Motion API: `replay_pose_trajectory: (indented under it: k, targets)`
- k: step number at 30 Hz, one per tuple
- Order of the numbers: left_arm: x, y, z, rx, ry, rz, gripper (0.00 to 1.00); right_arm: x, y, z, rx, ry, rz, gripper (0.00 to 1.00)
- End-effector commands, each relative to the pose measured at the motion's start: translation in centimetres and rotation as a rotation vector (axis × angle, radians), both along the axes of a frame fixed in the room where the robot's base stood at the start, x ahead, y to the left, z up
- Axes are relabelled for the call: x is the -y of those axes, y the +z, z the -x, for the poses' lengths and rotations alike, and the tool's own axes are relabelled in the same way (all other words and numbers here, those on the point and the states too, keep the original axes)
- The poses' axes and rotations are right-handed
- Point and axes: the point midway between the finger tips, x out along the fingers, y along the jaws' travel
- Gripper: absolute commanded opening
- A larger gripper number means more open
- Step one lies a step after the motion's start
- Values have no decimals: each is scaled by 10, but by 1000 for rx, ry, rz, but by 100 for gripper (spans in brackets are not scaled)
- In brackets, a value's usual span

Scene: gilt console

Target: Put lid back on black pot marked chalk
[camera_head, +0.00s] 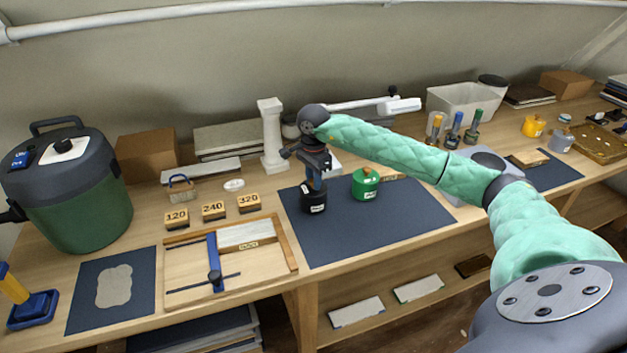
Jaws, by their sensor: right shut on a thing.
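The black pot (314,206) with a small white label stands near the left edge of the dark blue mat; the label is too small to read. My right gripper (315,187) points down directly over the pot, its fingertips at the pot's top. It is shut on what appears to be the pot's lid, but lid and fingertips are small and dark here. I cannot tell whether the lid touches the rim. My left gripper is not in view.
A lidded green pot (365,184) stands close to the right on the mat (400,225). Wooden blocks marked 120, 240 and 320 (248,203) lie left. A white column (271,135) stands behind. The mat's front is clear.

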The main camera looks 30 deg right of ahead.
Motion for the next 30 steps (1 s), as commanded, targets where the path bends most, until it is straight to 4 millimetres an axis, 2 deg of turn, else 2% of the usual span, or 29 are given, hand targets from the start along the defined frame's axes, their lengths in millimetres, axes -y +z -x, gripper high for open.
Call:
replay_pose_trajectory:
  k: [14,15,18,19,25,28,30]
  targets:
    - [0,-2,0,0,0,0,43,0,0,0,0,0,0,2]
    - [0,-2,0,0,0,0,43,0,0,0,0,0,0,25]
    - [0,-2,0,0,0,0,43,0,0,0,0,0,0,45]
    - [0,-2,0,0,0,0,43,0,0,0,0,0,0,49]
    - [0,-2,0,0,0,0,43,0,0,0,0,1,0,49]
    - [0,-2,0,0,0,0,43,0,0,0,0,1,0,68]
    - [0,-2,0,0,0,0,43,0,0,0,0,1,0,70]
